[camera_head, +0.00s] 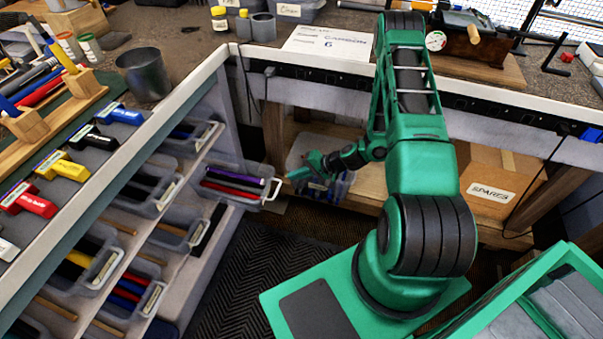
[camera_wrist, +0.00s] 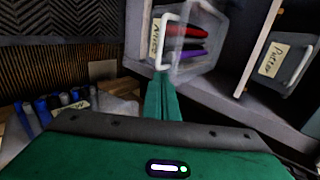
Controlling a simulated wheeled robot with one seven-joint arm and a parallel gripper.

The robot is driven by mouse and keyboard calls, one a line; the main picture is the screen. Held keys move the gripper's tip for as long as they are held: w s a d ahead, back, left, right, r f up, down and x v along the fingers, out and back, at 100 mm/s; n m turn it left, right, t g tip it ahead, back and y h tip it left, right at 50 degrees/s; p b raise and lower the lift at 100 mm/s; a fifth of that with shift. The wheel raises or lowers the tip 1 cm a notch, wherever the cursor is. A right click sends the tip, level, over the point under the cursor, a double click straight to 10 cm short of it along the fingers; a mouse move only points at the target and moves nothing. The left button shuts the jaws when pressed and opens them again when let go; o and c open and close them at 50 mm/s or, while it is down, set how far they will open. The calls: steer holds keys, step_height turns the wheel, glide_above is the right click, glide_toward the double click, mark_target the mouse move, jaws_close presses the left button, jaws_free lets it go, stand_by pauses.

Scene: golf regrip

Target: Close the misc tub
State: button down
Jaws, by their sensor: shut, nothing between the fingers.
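The misc tub (camera_head: 228,196) is a clear tub holding red and purple grips, and it sticks out from the shelf unit past the other tubs. Its pale handle (camera_head: 271,190) faces right, toward my gripper. In the wrist view the misc tub (camera_wrist: 191,61) is at top centre, with a label that seems to read "Misc" and a white handle (camera_wrist: 162,42). My gripper (camera_head: 290,175) is just right of the handle. In the wrist view its green fingers (camera_wrist: 165,84) are together and empty, pointing at the tub's front. Whether they touch it cannot be told.
Other tubs sit in the shelf unit; one labelled "Putter" (camera_wrist: 276,62) is right of the misc tub. A clear bin (camera_head: 305,148) stands on the low wooden shelf behind my gripper. A spares box (camera_head: 485,185) is farther right. The dark ribbed mat (camera_head: 245,265) below is clear.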

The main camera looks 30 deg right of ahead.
steer(key=w+a, duration=0.1)
steer(key=w+a+f, duration=0.1)
steer(key=w+a, duration=0.2)
steer(key=shift+w+a+f, duration=0.3)
steer(key=shift+a+f, duration=0.05)
steer(key=shift+f, duration=0.05)
